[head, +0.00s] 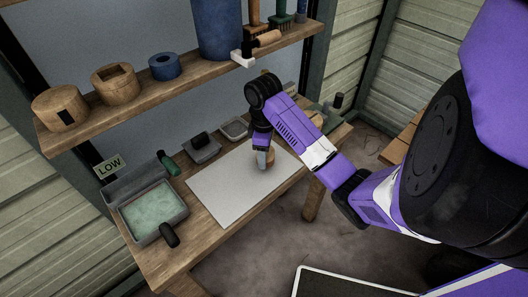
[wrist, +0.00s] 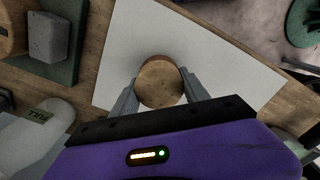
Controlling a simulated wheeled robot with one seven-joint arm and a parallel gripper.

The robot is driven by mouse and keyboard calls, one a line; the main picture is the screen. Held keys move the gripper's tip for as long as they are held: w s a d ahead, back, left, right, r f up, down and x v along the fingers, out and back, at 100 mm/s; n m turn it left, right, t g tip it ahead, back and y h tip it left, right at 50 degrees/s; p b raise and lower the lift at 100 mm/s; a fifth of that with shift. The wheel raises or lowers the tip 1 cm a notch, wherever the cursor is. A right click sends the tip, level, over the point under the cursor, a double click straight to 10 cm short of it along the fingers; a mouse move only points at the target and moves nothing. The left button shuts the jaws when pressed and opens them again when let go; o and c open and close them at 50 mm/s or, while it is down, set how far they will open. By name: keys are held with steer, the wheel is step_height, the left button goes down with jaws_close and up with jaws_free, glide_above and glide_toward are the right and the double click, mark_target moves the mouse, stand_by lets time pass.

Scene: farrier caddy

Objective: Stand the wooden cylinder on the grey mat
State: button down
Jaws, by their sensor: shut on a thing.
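The wooden cylinder (wrist: 160,82) is between the two fingers of my gripper (wrist: 160,88) in the wrist view, its round end facing the camera. My gripper is shut on it. In the head view my gripper (head: 264,158) points down over the pale grey mat (head: 225,188), and a bit of the cylinder (head: 271,157) shows beside the fingers. The cylinder looks upright over the right part of the mat. Whether its base touches the mat I cannot tell. The mat also fills the middle of the wrist view (wrist: 215,50).
A tray with green contents (head: 148,212) stands left of the mat, a dark cylinder (head: 169,235) by its corner. Small grey dishes (head: 202,148) lie behind the mat. A shelf (head: 180,88) above holds wooden containers, a blue ring (head: 165,66) and a blue cylinder (head: 218,28). The mat's left part is clear.

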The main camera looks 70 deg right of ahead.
steer(key=shift+f, duration=0.6)
steer(key=shift+f+b, duration=0.45)
steer(key=shift+c, duration=2.4)
jaws_free()
steer(key=shift+r+p, duration=2.5)
steer(key=shift+r, duration=1.4)
steer(key=shift+r+p, duration=2.25)
steer(key=shift+p, duration=0.25)
